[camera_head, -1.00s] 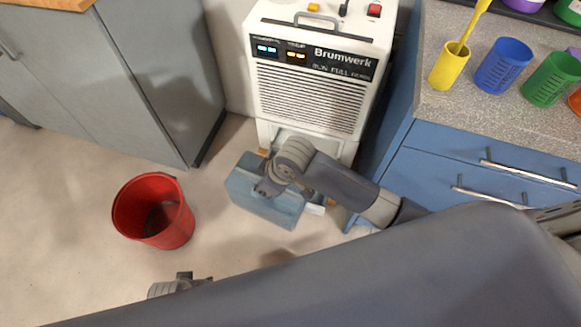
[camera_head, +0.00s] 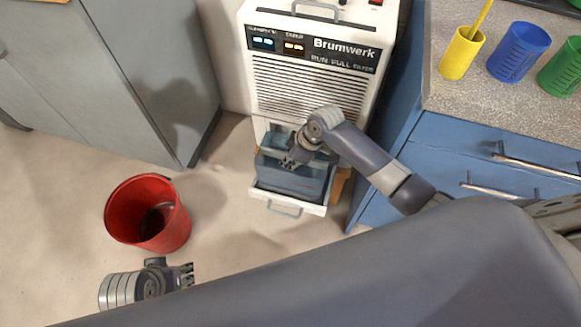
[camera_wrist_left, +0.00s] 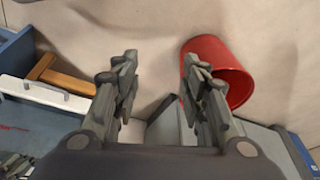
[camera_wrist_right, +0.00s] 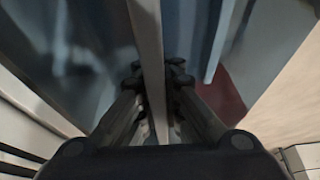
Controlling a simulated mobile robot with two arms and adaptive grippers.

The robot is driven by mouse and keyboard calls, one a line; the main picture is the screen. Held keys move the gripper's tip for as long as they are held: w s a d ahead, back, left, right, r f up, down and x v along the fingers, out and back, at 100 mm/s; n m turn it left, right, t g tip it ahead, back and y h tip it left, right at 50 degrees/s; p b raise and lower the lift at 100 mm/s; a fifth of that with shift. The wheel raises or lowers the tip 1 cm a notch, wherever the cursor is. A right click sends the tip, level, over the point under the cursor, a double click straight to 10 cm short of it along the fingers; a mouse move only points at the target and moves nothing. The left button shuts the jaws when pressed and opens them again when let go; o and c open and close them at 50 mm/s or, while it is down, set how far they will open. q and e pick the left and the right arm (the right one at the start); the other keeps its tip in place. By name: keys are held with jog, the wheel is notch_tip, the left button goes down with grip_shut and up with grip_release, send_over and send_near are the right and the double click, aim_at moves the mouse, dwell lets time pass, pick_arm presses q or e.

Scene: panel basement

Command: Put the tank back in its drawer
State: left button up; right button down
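The blue-grey tank (camera_head: 310,187) is within the open drawer (camera_head: 312,208) at the bottom of the white Brumwerk machine (camera_head: 310,85). I cannot tell whether it rests fully on the drawer floor. My right gripper (camera_head: 291,160) is at the top of the tank. In the right wrist view its fingers (camera_wrist_right: 156,80) are closed on the tank's thin handle bar (camera_wrist_right: 148,35). My left gripper (camera_head: 190,275) is low, left of the drawer; in the left wrist view its fingers (camera_wrist_left: 160,78) are apart with nothing between them.
A red bucket (camera_head: 148,215) stands on the floor left of the drawer. A grey cabinet (camera_head: 150,80) is at the left, and blue drawers (camera_head: 465,160) are close at the right. A wooden piece (camera_wrist_left: 62,76) shows beside the drawer. Floor in front is clear.

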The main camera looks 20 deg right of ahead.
aim_at(286, 170)
jog(key=shift+w+d, duration=0.2)
jog(key=shift+f, duration=0.2)
notch_tip(286, 170, down, 3)
jog(key=shift+r+b, duration=0.15)
jog(key=shift+b, duration=0.55)
pick_arm(q)
jog(key=v, duration=0.4)
jog(key=shift+a+r, duration=0.1)
pick_arm(e)
jog(key=shift+f, duration=0.25)
jog(key=c, duration=2.2)
grip_release()
jog(key=shift+f, duration=0.1)
jog(key=o, duration=0.4)
jog(key=shift+o, duration=0.2)
